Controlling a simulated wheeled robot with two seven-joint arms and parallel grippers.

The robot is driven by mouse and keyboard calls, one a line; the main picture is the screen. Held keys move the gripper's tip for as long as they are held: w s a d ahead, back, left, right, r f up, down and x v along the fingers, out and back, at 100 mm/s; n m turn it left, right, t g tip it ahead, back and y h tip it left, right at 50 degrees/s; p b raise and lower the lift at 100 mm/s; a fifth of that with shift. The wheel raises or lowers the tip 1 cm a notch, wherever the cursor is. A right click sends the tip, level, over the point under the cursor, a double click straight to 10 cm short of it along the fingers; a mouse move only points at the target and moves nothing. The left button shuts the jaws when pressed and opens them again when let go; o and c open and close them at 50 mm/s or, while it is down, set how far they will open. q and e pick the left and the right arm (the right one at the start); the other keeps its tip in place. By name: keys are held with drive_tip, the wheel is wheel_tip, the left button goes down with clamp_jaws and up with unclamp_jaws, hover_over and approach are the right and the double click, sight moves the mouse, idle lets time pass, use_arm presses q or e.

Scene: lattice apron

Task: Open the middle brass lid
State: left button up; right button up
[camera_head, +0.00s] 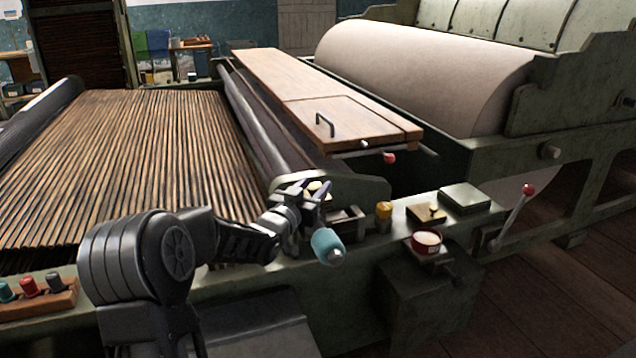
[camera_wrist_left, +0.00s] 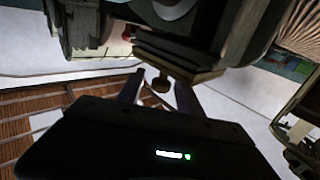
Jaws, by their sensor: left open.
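A square brass lid with a small knob (camera_head: 427,212) lies on the green machine rail, right of my left gripper; I cannot tell if it is the middle one. My left gripper (camera_head: 317,189) is open above the rail, left of that lid. In the left wrist view a brass-edged plate (camera_wrist_left: 182,70) with a small round knob (camera_wrist_left: 161,85) shows beyond the open fingers of my left gripper (camera_wrist_left: 158,92). The knob appears between the fingertips; contact cannot be told. My right gripper is out of view.
A teal cylinder (camera_head: 327,244) is close to my left gripper. A red-knobbed lever (camera_head: 527,190) rises at the right. The slatted lattice (camera_head: 130,160) fills the left.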

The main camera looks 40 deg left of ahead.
use_arm(q)
drive_tip(key=shift+w+a, duration=0.25)
drive_tip(key=shift+w, duration=1.05)
clamp_jaws()
idle(0.5)
